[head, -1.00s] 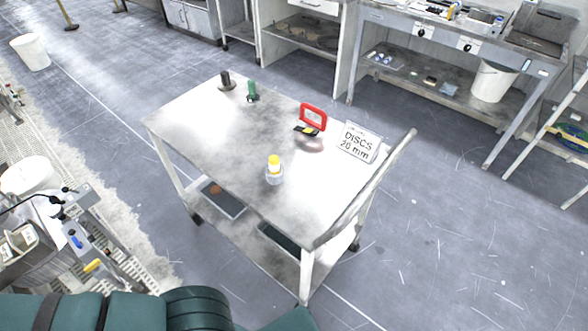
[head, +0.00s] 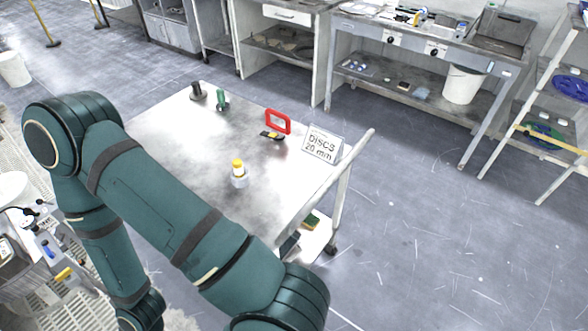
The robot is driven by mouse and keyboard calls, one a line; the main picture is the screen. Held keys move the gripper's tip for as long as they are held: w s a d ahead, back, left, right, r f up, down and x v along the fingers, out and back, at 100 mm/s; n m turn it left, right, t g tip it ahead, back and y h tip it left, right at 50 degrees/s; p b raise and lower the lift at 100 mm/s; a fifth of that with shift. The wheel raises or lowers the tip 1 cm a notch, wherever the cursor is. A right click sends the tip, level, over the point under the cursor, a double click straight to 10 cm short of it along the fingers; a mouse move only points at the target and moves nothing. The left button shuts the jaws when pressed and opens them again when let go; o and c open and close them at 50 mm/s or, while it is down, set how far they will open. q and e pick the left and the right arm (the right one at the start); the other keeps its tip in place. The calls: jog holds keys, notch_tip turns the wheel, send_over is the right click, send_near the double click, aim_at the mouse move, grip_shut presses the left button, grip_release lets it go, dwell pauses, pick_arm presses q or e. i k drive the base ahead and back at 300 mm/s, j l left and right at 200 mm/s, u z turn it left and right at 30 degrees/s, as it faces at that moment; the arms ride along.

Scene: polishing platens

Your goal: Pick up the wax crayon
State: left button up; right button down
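I cannot pick out a wax crayon with certainty. A small yellow-topped item with a pale grey lower part (head: 239,174) stands upright on the grey metal cart (head: 200,141); at this size I cannot tell what it is. A green arm of mine, apparently the left, crosses the left and lower part of the head view and covers the near left of the cart. Its gripper is outside the picture, and so is my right gripper.
The cart also carries a dark cylinder (head: 197,91), a green item (head: 222,100), a red frame (head: 278,121), a black-and-yellow item (head: 271,135) and a "DISCS 20 mm" sign (head: 322,146). A workbench (head: 420,45) stands behind, a ladder (head: 550,110) at right. Floor right of the cart is clear.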

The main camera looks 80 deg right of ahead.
aim_at(238, 167)
jog(key=k+z, duration=0.1)
jog(key=z, duration=0.35)
jog(key=k+z, duration=0.15)
jog(key=z, duration=0.3)
jog(key=k+z, duration=0.1)
jog(key=z, duration=0.4)
jog(key=k+l+z, duration=0.1)
jog(key=z, duration=0.35)
jog(key=i+l+u, duration=0.1)
jog(key=l+u, duration=0.15)
jog(key=u, duration=1.85)
jog(key=j+u, duration=0.1)
jog(key=u, duration=0.85)
jog(key=i+u, duration=0.1)
jog(key=u, duration=0.4)
jog(key=k+l+z, duration=0.1)
jog(key=z, duration=1.95)
